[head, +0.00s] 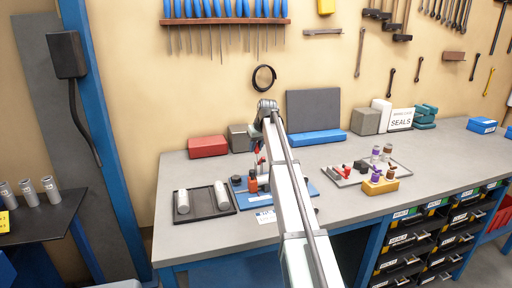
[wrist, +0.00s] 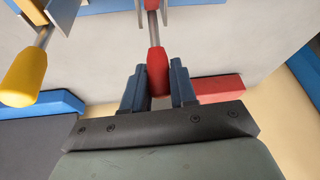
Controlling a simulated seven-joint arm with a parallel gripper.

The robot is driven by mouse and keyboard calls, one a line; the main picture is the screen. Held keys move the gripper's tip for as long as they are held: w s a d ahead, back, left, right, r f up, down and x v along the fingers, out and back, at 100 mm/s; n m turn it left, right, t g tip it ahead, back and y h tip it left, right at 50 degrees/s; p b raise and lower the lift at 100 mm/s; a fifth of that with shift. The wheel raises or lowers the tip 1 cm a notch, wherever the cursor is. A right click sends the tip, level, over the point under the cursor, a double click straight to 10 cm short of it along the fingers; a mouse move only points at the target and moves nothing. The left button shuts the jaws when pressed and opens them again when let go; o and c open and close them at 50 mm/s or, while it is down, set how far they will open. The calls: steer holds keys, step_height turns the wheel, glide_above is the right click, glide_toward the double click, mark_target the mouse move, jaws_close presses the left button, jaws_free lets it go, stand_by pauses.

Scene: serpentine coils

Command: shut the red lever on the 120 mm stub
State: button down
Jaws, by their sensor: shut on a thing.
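The red lever (wrist: 157,68) has a red grip on a thin metal rod, which runs up out of the top of the wrist view. My gripper (wrist: 156,84) has its two dark blue fingers on either side of the red grip, shut on it. In the head view my gripper (head: 261,150) is low over the blue fixture plate (head: 301,189), and my arm hides much of that area. A yellow lever (wrist: 24,75) is at the left of the wrist view, apart from my fingers. I cannot make out the 120 mm stub or its marking.
A dark tray (head: 209,213) with two metal cylinders is left of the fixture. A red box (head: 207,147) is behind. A light tray (head: 342,180) with small parts is to the right.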

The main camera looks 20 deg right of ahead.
mark_target(256, 149)
steer(key=shift+s, duration=0.1)
steer(key=shift+s+r+t, duration=0.2)
steer(key=shift+s+t, duration=0.75)
steer(key=shift+t, duration=0.25)
steer(key=shift+s+r+t, duration=0.1)
steer(key=shift+s+t, duration=0.3)
steer(key=shift+t, duration=0.4)
steer(key=shift+s+r+t, duration=0.1)
steer(key=shift+s+t, duration=0.25)
steer(key=shift+t, duration=0.45)
steer(key=c, duration=1)
jaws_free()
steer(key=shift+o, duration=0.2)
steer(key=shift+s+r, duration=0.1)
steer(key=v, duration=1.3)
steer(key=shift+s, duration=0.35)
steer(key=shift+d+r, duration=0.1)
steer(key=shift+d, duration=0.05)
